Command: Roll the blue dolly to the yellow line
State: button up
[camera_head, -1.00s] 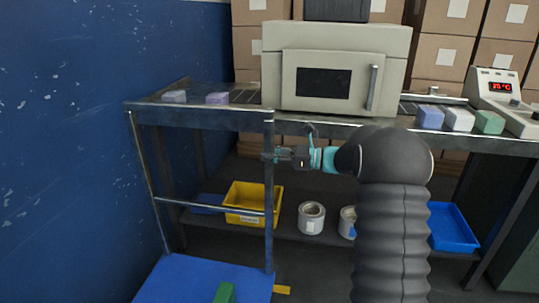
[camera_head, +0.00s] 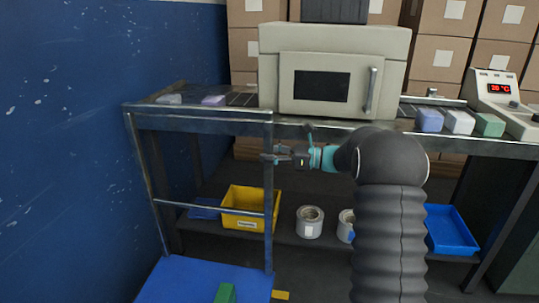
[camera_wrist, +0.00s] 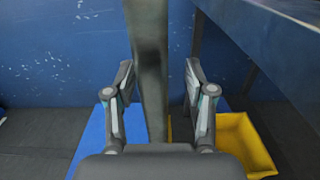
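The blue dolly has a flat blue deck (camera_head: 200,282) at the lower left and an upright metal handle frame (camera_head: 268,225). In the head view, my gripper (camera_head: 272,154) is at the frame's right post, below the top bar. In the wrist view, that post (camera_wrist: 150,60) stands between the two fingers of my gripper (camera_wrist: 160,75). The fingers are spread, with a visible gap on the right side. I cannot tell whether the left finger touches the post.
A bench with an oven (camera_head: 330,75) stands ahead. Its lower shelf holds a yellow bin (camera_head: 245,208), cans (camera_head: 309,222) and a blue tray (camera_head: 450,230). A blue wall (camera_head: 60,150) runs along the left. A green object (camera_head: 225,293) is on the deck.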

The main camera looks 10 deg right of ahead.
jog(key=v, duration=1.2)
dwell(0.4)
